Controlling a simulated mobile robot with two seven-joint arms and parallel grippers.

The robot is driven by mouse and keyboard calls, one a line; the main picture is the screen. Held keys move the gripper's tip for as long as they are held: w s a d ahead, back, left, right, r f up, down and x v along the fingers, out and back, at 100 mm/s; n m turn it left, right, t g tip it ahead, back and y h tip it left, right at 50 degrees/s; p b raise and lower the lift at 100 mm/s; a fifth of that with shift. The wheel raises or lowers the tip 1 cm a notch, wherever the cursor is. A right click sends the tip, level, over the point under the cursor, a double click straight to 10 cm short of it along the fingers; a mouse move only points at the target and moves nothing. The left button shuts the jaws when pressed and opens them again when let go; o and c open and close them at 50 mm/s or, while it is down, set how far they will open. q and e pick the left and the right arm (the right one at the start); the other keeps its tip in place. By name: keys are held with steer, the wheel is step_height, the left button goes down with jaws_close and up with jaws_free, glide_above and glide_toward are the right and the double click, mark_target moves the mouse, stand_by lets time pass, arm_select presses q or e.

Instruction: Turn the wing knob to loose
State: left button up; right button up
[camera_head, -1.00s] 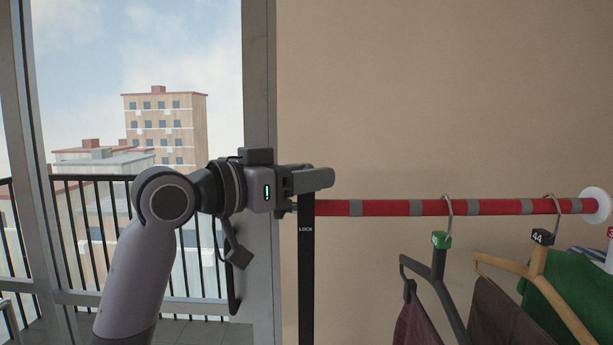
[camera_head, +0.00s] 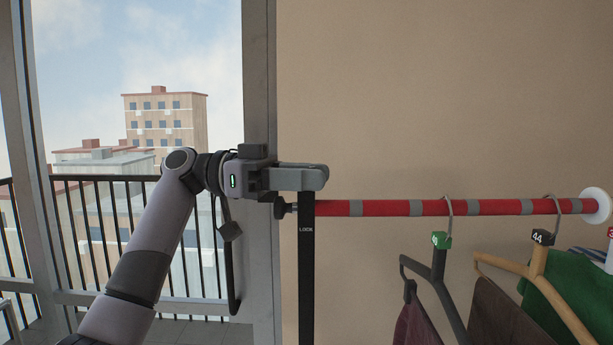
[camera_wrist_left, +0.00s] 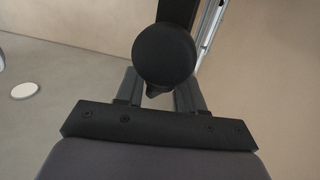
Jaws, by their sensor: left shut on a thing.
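The wing knob (camera_head: 281,207) is a small dark knob on a short stem at the left side of the black post, near its top. In the left wrist view the knob (camera_wrist_left: 164,52) shows as a round black face, with a small lobe between the fingers. My left gripper (camera_head: 310,178) lies level across the post's top, just above the knob. It is shut on the knob's lobe; its fingers (camera_wrist_left: 158,92) are partly hidden behind the round face. The black post (camera_head: 306,275) bears the word LOCK. My right gripper is out of view.
A red and grey striped rod (camera_head: 390,208) runs right from the post to a white wall mount (camera_head: 599,206). Hangers with clothes, one with a green tag (camera_head: 441,240) and one tagged 44 (camera_head: 542,237), hang from it. A window frame (camera_head: 260,90) stands close at left.

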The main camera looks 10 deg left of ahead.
arm_select(q)
steer(key=shift+m+g, duration=1.1)
steer(key=shift+g, duration=0.6)
steer(key=shift+f+m+g+y, duration=0.15)
steer(key=shift+m+g+y, duration=0.35)
steer(key=shift+m+g, duration=0.75)
steer(key=o, duration=0.9)
steer(key=shift+n+g, duration=0.25)
steer(key=shift+o, duration=0.2)
